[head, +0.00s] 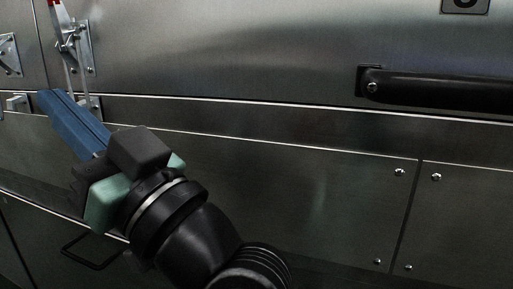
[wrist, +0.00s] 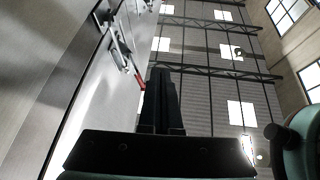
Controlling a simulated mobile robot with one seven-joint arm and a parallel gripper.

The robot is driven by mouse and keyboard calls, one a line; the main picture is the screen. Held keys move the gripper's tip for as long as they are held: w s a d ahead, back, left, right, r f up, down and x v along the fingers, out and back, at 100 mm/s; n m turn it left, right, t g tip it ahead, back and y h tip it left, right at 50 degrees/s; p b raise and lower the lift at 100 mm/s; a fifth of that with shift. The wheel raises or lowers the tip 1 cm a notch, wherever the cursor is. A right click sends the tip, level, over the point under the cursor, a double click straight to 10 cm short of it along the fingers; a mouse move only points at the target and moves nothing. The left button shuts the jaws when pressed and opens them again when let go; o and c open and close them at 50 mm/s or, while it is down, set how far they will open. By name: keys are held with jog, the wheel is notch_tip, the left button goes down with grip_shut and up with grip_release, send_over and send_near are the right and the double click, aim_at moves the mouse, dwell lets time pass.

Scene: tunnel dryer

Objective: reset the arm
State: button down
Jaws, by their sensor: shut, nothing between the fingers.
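My arm reaches up and left from the bottom of the head view. My gripper (head: 52,100) has long blue fingers that lie together and hold nothing. It is in front of the steel dryer wall, its tips close below a metal toggle latch (head: 75,45) in the picture. I cannot tell whether the tips touch anything. In the wrist view the dark fingers (wrist: 160,85) stand together in the middle, with the red-tipped latch lever (wrist: 140,81) just left of them.
The steel dryer wall (head: 270,180) fills the head view, with a black bar handle (head: 440,90) at upper right. A thin wire handle (head: 92,262) is at lower left. In the wrist view the right side opens onto a hall with windows (wrist: 285,20).

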jog(key=w+d+r+m+t+h+p, duration=0.1)
jog(key=d+r+m+t+h+p, duration=0.3)
jog(key=r+p, duration=0.45)
jog(key=w+d+r+m+t+h+p, duration=0.1)
jog(key=d+r+t+h+p, duration=0.4)
jog(key=r, duration=0.6)
jog(key=s+d+r+m+t+h+p, duration=0.35)
jog(key=r+h+p, duration=0.25)
jog(key=r+p, duration=0.25)
jog(key=s+d+r+m+t+h+p, duration=0.2)
jog(key=d+r+m+t+h+p, duration=0.25)
jog(key=r+h+p, duration=0.4)
notch_tip(320, 180, up, 37)
jog(key=n+y+p, duration=0.1)
jog(key=y+p, duration=0.1)
jog(key=p, duration=3.2)
jog(key=shift+d+f, duration=0.2)
jog(key=c, duration=1.6)
grip_release()
jog(key=shift+s, duration=0.1)
